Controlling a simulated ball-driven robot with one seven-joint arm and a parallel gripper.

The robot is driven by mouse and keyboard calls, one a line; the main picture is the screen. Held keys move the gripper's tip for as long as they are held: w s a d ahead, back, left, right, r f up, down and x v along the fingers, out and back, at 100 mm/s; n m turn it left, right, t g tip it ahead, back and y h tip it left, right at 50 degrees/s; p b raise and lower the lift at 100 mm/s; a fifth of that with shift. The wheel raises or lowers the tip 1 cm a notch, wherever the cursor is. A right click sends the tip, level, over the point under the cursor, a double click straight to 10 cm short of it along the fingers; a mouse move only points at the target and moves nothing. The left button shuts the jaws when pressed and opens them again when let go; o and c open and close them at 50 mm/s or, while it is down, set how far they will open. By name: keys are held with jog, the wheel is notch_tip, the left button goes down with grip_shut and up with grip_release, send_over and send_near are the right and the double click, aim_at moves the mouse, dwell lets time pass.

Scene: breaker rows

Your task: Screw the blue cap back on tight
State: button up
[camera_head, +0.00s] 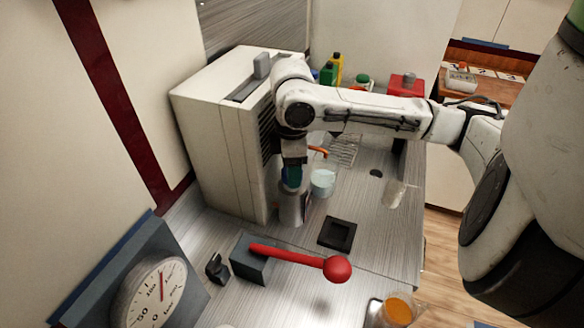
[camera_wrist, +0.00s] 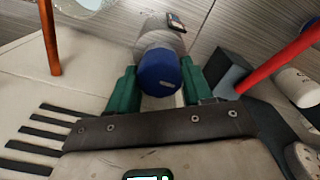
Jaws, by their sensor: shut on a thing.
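The blue cap (camera_wrist: 159,73) sits at the top end of a silver-grey bottle (camera_wrist: 161,38), and I cannot tell how tightly it is seated. My gripper (camera_wrist: 158,80) has its green fingers on both sides of the cap, shut on it. In the head view my gripper (camera_head: 291,178) points down over the upright silver bottle (camera_head: 292,208), and its fingers mostly hide the cap. The bottle stands on the metal counter beside the cream cabinet.
The cream cabinet (camera_head: 222,130) with dark vents stands close on the left of my gripper. A pale blue cup (camera_head: 322,183) is right of the bottle. A red ball-ended lever (camera_head: 300,257), a black square tray (camera_head: 337,233) and a dial gauge (camera_head: 155,292) are nearer.

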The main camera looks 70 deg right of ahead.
jog(key=shift+c, duration=1.4)
jog(key=shift+r+m+p, duration=0.2)
jog(key=shift+m+p, duration=0.55)
jog(key=shift+m, duration=0.25)
jog(key=m+p, duration=0.3)
jog(key=m, duration=0.3)
jog(key=m+p, duration=0.2)
jog(key=m, duration=0.3)
jog(key=shift+a+p, duration=0.1)
jog(key=shift+p, duration=0.3)
jog(key=shift+w+f+m, duration=0.1)
jog(key=shift+m, duration=0.6)
jog(key=shift+f+m, duration=0.1)
jog(key=shift+m, duration=1.3)
